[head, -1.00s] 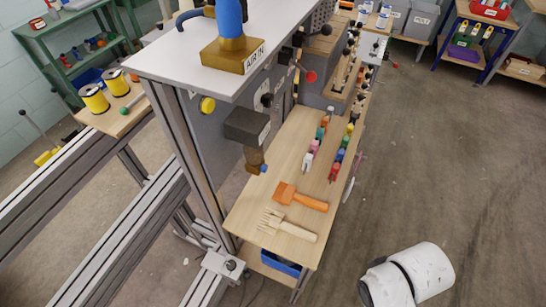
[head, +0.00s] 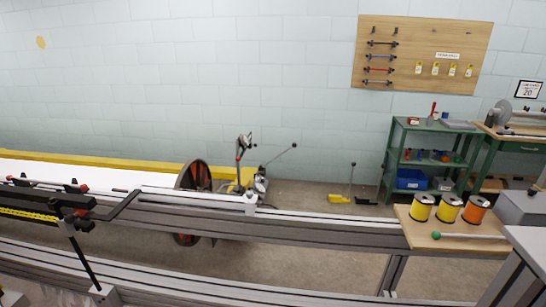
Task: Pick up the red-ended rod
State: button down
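No rod with a clearly red end can be made out. On the wooden wall board several thin rods hang level, one above another; one of them, a reddish rod (head: 379,69), looks red along its shaft, and its ends are too small to tell. A thin rod with a green ball end (head: 436,235) lies on the small wooden shelf in front of the thread spools. My gripper is not in view.
Long grey loom rails (head: 330,228) cross the picture in front. Yellow and orange spools (head: 448,208) stand on the wooden shelf (head: 412,240). A green rack (head: 398,160) stands behind, against the wall. The wooden board (head: 480,45) hangs high.

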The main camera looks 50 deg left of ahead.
aim_at(83, 187)
jog(key=u, duration=2.65)
jog(key=l+u, duration=0.2)
jog(key=l, duration=0.65)
